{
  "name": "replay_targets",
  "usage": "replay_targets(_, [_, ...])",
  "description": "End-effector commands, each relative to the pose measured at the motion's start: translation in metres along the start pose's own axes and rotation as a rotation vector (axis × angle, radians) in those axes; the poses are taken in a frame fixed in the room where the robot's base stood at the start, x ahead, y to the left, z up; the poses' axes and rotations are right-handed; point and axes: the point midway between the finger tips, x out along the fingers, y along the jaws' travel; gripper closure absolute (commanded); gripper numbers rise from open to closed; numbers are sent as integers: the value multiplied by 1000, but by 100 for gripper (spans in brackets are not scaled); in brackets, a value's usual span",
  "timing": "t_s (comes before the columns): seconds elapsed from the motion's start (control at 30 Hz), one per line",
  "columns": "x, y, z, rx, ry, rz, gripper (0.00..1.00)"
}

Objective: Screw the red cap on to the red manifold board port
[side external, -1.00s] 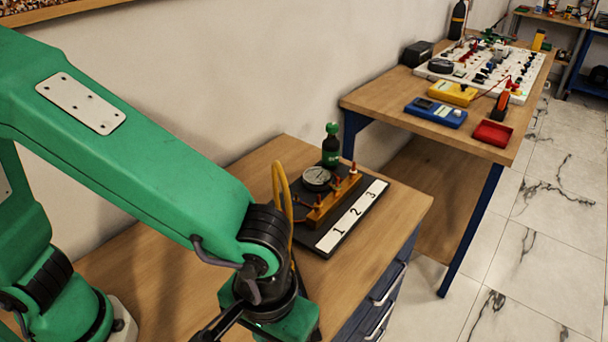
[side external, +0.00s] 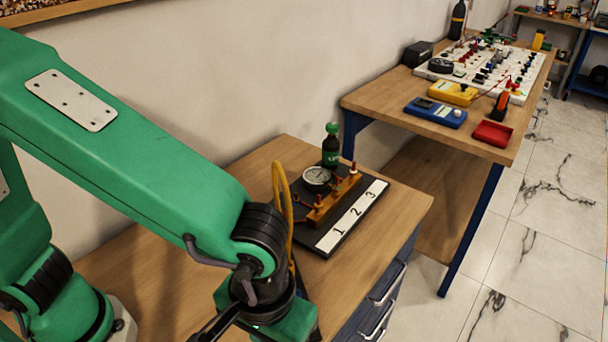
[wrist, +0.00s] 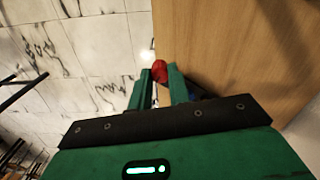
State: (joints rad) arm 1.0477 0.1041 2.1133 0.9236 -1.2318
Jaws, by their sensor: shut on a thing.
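My gripper (wrist: 160,88) is shut on the red cap (wrist: 160,70), which shows between the fingertips in the wrist view. In the side external view my gripper's body is at the bottom edge; its fingertips and the cap are out of sight. The manifold board (side external: 330,240) is a dark plate with a white strip numbered 1, 2, 3, lying on the wooden bench. It bears an orange-brown manifold block (side external: 330,205) with several short posts with reddish parts, too small to tell which port is red. My gripper is in front of the board, apart from it.
A round gauge (side external: 316,177) and a dark green bottle (side external: 331,148) stand at the board's back. A yellow hose (side external: 279,185) arches up at its left. A second bench (side external: 375,104) holds meters and a red tray (side external: 492,134). The bench top left of the board is bare.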

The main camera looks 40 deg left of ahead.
Motion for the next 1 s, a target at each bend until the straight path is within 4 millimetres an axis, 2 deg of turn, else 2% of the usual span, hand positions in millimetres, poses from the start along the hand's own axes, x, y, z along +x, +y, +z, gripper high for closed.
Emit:
replay_targets(0.27, [1, -1, -40, -73, 0, 0, 100])
replay_targets(0.53, [4, -14, -106, -185, 0, -1, 100])
replay_targets(0.77, [8, -36, -164, -284, -1, -2, 100])
replay_targets(1.0, [13, -71, -222, -388, -1, -2, 100])
